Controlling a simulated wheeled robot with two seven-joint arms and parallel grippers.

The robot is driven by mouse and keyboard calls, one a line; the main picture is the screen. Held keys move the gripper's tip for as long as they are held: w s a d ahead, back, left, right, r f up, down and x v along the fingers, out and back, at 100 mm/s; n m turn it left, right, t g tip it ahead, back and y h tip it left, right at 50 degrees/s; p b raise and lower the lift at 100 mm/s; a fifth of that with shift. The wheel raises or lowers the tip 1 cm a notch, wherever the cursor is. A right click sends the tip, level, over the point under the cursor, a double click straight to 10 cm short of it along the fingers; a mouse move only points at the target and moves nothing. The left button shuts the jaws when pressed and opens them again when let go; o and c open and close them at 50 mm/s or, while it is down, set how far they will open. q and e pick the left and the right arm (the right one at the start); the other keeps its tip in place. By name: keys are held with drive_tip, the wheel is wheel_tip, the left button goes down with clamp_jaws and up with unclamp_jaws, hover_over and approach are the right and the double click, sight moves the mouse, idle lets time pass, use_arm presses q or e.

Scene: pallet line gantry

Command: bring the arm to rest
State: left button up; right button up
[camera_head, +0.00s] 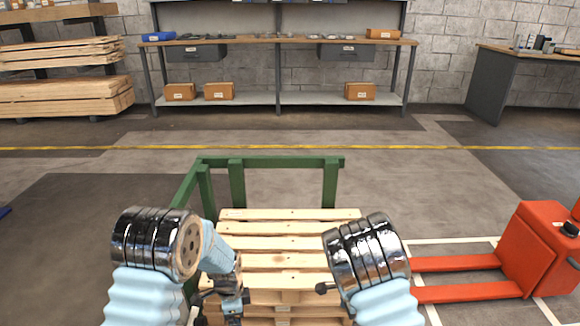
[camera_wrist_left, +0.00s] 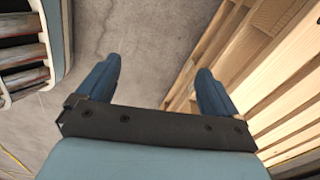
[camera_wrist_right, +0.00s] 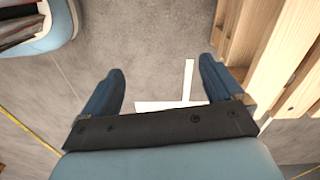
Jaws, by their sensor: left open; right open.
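My left arm (camera_head: 155,245) comes in from the lower left in the head view and bends down beside the near left part of the wooden pallet stack (camera_head: 290,243). My left gripper (camera_wrist_left: 155,72) is open and empty in the left wrist view, with floor between its fingers and the pallet slats (camera_wrist_left: 285,90) close to its right finger. My right arm (camera_head: 367,262) stands at the stack's right side in the head view, which largely hides its gripper. My right gripper (camera_wrist_right: 160,70) is open and empty in the right wrist view, over floor beside pallet wood (camera_wrist_right: 275,60).
A green frame (camera_head: 270,162) stands around the back and left of the stack. A red pallet jack (camera_head: 540,250) stands at the right, its forks pointing toward the stack. A workbench (camera_head: 280,41) and a timber rack (camera_head: 60,95) stand far back. Floor between is clear.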

drive_tip(key=s+d+f+n, duration=0.2)
drive_tip(key=s+f+n, duration=0.6)
drive_tip(key=s, duration=0.4)
use_arm(q)
drive_tip(key=s+d+f+n+h, duration=0.1)
drive_tip(key=s+f+n+h, duration=0.1)
drive_tip(key=s+n, duration=0.6)
drive_tip(key=s+d+f+n+h+p, duration=0.1)
drive_tip(key=s+f+n, duration=0.3)
drive_tip(key=s+n, duration=0.5)
drive_tip(key=s+d, duration=0.1)
drive_tip(key=s, duration=0.2)
drive_tip(key=shift+f+n+t+h, duration=0.3)
drive_tip(key=shift+f+t+h, duration=0.1)
use_arm(e)
drive_tip(key=s+a+n+t+y, duration=0.1)
drive_tip(key=s+a+n+y, duration=0.3)
drive_tip(key=s+a+n, duration=0.2)
drive_tip(key=shift+s+a+r+n, duration=0.3)
drive_tip(key=shift+s+a, duration=0.25)
drive_tip(key=shift+s, duration=0.2)
